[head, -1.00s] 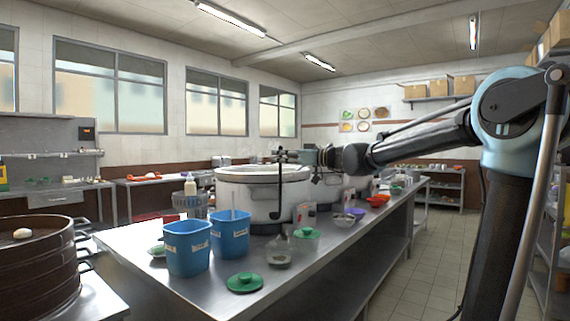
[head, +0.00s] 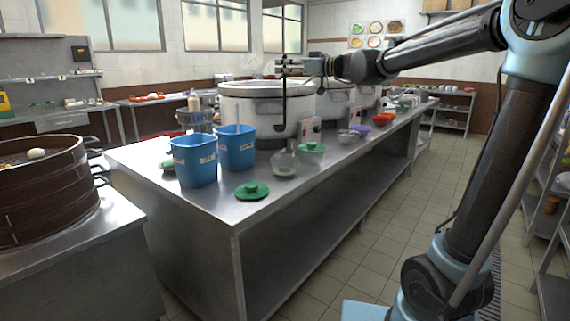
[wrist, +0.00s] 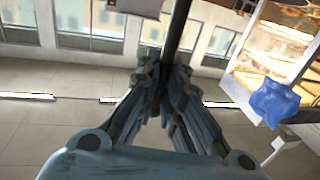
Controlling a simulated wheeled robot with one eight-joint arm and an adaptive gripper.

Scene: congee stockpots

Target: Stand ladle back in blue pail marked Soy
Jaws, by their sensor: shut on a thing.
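My gripper (head: 290,68) is shut on the dark ladle (head: 285,105), which hangs roughly upright in front of the near white stockpot. The ladle's dark handle (wrist: 179,30) also shows between the fingers (wrist: 165,88) in the wrist view. Two blue pails stand side by side at the near left of the steel counter: the left pail (head: 194,165) and the right pail (head: 234,150). Both carry pale labels, too small to read, so I cannot tell which is marked Soy. A thin pale handle stands up from the right pail. My gripper is to the right of and above both pails.
The near stockpot (head: 250,105) stands behind the pails. A dark steamer (head: 45,195) stands at the left. The aisle floor at right is clear.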

